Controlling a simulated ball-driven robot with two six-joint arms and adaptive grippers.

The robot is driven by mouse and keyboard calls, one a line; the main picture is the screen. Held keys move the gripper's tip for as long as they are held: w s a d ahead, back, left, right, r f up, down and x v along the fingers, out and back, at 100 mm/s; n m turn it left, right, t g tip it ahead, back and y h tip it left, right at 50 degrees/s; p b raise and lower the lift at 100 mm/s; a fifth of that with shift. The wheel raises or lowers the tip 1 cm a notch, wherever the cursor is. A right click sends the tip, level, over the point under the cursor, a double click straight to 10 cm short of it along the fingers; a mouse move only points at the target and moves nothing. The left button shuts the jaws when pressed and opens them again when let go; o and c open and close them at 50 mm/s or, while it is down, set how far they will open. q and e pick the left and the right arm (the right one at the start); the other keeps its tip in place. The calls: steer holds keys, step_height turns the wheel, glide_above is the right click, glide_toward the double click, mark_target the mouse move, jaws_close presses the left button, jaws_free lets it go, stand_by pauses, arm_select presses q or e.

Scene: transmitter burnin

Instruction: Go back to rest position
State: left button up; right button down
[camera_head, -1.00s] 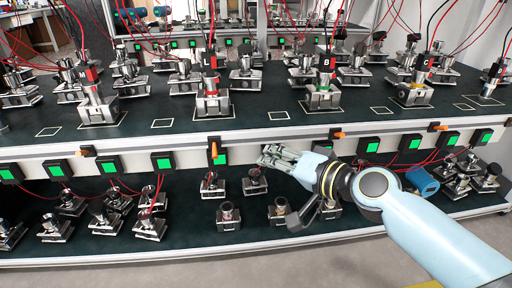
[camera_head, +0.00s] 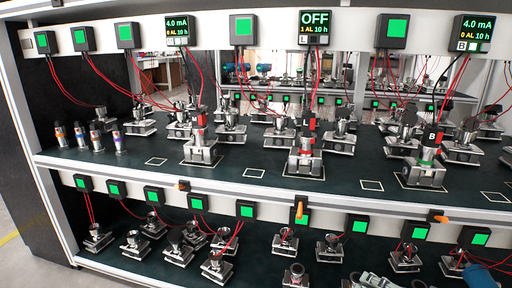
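The task names no object, only my own rest position. A pale metal part, which looks like the tip of my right gripper (camera_head: 372,281), shows at the bottom edge of the head view, right of the middle. It is in front of the lower shelf (camera_head: 330,272). Most of it is cut off by the frame edge, so its opening and anything in it cannot be seen. My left gripper is not in view.
The upper shelf (camera_head: 240,187) holds metal transmitters with red and black wires, and several small cylinders (camera_head: 96,139) at left. Displays hang above; the middle one (camera_head: 315,28) reads OFF. A blue object (camera_head: 480,276) is at lower right.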

steer(key=s+f+n+g+h, duration=0.1)
steer(key=s+f+n+g, duration=0.15)
steer(key=s+f, duration=0.35)
steer(key=s+f+n+g+h, duration=0.1)
steer(key=s+f+n+g, duration=0.2)
steer(key=s, duration=0.5)
steer(key=s+d+f+n+g+h+p, duration=0.1)
steer(key=s+d+f+g+h+p, duration=0.15)
steer(key=s+d+f+p, duration=0.35)
steer(key=s+d+f+g+h+p, duration=0.2)
steer(key=s+f+g+p, duration=0.15)
steer(key=s, duration=0.45)
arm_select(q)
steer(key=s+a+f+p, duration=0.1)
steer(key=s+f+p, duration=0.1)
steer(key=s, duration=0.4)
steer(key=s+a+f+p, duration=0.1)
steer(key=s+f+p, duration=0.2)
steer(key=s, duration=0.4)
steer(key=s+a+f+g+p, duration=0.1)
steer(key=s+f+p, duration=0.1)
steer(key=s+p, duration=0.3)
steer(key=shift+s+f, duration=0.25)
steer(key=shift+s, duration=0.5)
arm_select(e)
steer(key=s+d, duration=0.1)
steer(key=s, duration=1.4)
steer(key=shift+f+g, duration=0.35)
steer(key=shift+f, duration=0.1)
